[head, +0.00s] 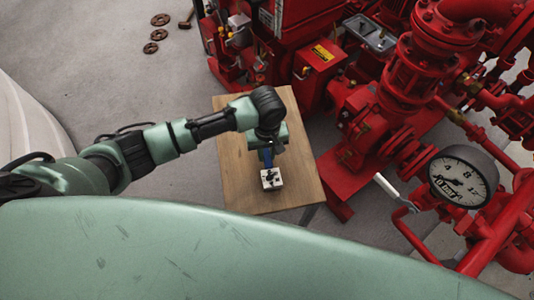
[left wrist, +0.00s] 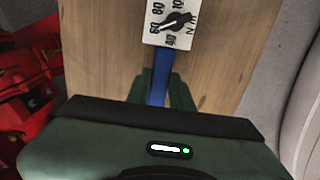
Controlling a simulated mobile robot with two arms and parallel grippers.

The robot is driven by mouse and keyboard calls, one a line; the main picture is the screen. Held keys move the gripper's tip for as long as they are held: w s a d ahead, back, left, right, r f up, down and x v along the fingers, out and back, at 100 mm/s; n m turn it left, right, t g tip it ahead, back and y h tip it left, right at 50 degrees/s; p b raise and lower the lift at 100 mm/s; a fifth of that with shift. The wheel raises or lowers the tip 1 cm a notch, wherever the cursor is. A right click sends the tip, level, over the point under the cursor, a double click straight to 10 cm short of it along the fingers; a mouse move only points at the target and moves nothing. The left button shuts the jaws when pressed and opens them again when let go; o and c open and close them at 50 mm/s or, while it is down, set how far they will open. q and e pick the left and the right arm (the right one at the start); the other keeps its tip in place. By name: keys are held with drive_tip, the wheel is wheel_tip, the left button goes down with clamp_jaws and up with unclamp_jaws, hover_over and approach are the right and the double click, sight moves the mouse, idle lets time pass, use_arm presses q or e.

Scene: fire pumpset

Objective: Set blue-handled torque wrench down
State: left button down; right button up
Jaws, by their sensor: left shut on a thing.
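The blue-handled torque wrench is over the wooden table (head: 240,190). Its white dial plate (head: 271,179) with a black pointer shows in the head view, with a short piece of the blue handle (head: 266,158) above it. In the left wrist view the blue handle (left wrist: 158,78) runs up to the white dial plate (left wrist: 172,22). My left gripper (left wrist: 157,92) is shut on the blue handle, one finger on each side. I cannot tell whether the wrench touches the table. The far end of the handle is hidden under my gripper. My right gripper is not in view.
Red pumps and pipes (head: 400,70) stand close behind and right of the table. A round pressure gauge (head: 463,178) is at the right. The table's left part is bare.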

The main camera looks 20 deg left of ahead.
use_arm(q)
drive_tip(key=shift+f, duration=0.35)
drive_tip(key=c, duration=1.3)
unclamp_jaws()
drive_tip(key=shift+f, duration=0.15)
drive_tip(key=shift+o, duration=0.2)
wheel_tip(320, 180, up, 12)
drive_tip(key=p, duration=0.1)
